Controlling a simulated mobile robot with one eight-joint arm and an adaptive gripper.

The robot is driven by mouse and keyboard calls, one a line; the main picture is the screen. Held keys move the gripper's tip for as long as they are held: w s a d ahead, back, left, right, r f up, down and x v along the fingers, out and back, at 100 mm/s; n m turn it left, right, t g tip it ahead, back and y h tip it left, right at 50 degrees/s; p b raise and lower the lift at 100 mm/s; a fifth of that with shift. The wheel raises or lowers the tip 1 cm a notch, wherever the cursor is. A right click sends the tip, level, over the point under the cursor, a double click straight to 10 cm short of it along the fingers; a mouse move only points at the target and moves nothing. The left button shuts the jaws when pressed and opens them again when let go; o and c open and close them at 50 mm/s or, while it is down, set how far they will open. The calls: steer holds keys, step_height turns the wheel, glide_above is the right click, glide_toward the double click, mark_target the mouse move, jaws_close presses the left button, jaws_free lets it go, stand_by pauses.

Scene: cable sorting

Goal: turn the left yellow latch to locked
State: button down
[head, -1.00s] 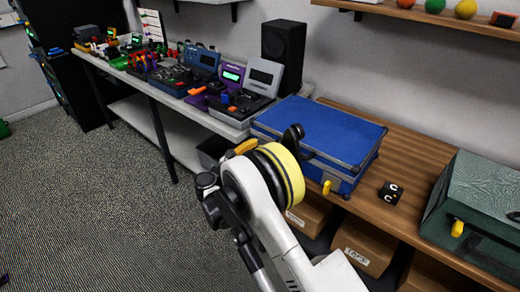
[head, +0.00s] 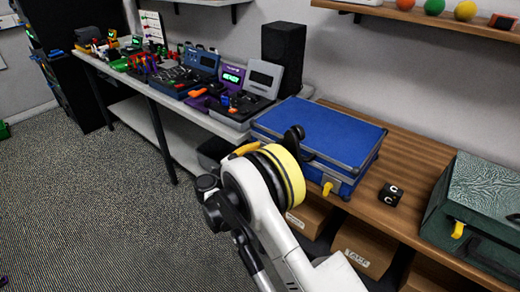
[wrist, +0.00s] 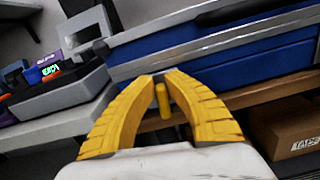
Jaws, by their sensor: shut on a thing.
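A blue case (head: 325,130) with grey edges lies closed on a wooden table. Its right yellow latch (head: 327,188) hangs on the front face in the head view. In the wrist view, the left yellow latch (wrist: 162,103) is a small upright tab at the case's front. My gripper (wrist: 161,78) has its yellow fingertips closed around the top of that latch. In the head view my arm hides the left latch, and only a bit of a yellow finger (head: 246,149) shows.
A black cube (head: 390,195) and a green case (head: 475,205) with a yellow latch stand to the right on the wooden table (head: 418,160). Cardboard boxes (head: 362,250) sit below. A bench (head: 222,128) with several devices runs to the left.

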steer(key=shift+s+d+f+m, duration=0.2)
steer(key=shift+d+f+m, duration=0.15)
steer(key=shift+m, duration=2.4)
steer(key=shift+s+d+f+m, duration=0.25)
steer(key=shift+f+m, duration=0.2)
steer(key=shift+m, duration=2.25)
steer(key=shift+s+d+f+m, duration=0.2)
steer(key=shift+d+f+m, duration=0.15)
steer(key=shift+m, duration=2.4)
steer(key=shift+f, duration=0.1)
steer(key=c, duration=1.4)
jaws_free()
steer(key=shift+a, duration=0.1)
